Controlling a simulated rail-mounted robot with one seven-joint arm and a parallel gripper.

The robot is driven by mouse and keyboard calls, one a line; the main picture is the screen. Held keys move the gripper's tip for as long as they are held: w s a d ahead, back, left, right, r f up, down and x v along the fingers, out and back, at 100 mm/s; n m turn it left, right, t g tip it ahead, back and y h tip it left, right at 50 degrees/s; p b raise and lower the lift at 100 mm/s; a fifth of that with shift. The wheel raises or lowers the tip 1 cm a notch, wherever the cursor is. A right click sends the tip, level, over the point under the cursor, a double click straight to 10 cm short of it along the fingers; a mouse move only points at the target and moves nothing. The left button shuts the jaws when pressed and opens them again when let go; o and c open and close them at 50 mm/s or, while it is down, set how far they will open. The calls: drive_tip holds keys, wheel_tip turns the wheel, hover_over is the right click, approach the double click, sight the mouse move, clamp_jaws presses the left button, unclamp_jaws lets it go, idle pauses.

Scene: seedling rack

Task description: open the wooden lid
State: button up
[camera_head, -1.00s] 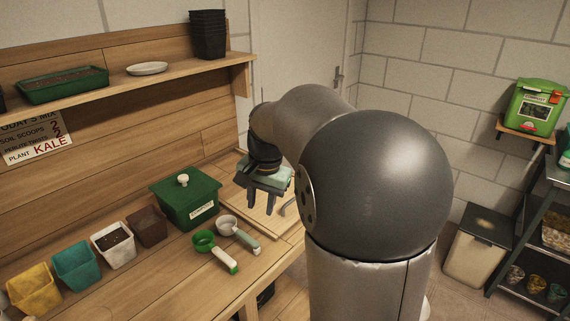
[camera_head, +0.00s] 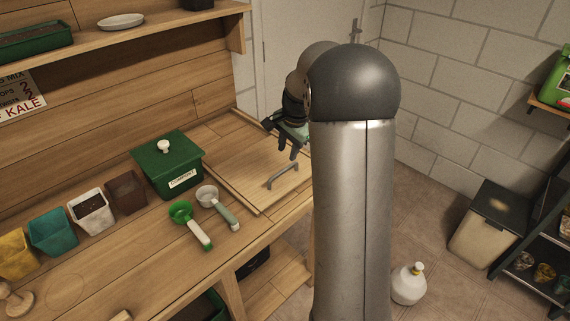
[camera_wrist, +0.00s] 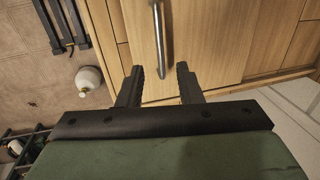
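The wooden lid (camera_head: 241,172) is a flat panel set in the bench top, right of the green box in the head view. It lies flat and shut. Its metal bar handle (camera_head: 283,175) is near the lid's front right edge. In the wrist view the lid (camera_wrist: 210,40) fills the top middle and the handle (camera_wrist: 161,38) stands beyond the fingers. My gripper (camera_head: 289,152) is above the far right part of the lid, apart from the handle. In the wrist view my gripper (camera_wrist: 161,84) is open, with nothing between its fingers.
A green lidded box (camera_head: 168,166) stands left of the lid. A green scoop (camera_head: 190,225) and a grey-handled scoop (camera_head: 217,207) lie in front of it. Several small pots, including a teal one (camera_head: 53,232), line the bench. A white jug (camera_head: 408,284) stands on the floor.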

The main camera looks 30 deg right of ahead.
sight(285, 171)
drive_tip(key=f, duration=0.2)
drive_tip(key=w+f, duration=0.1)
drive_tip(key=f, duration=0.4)
drive_tip(key=shift+w+a+f+p, duration=0.15)
drive_tip(key=shift+w+f+p, duration=0.1)
drive_tip(key=shift+f+p, duration=0.1)
drive_tip(key=shift+r, duration=0.1)
clamp_jaws()
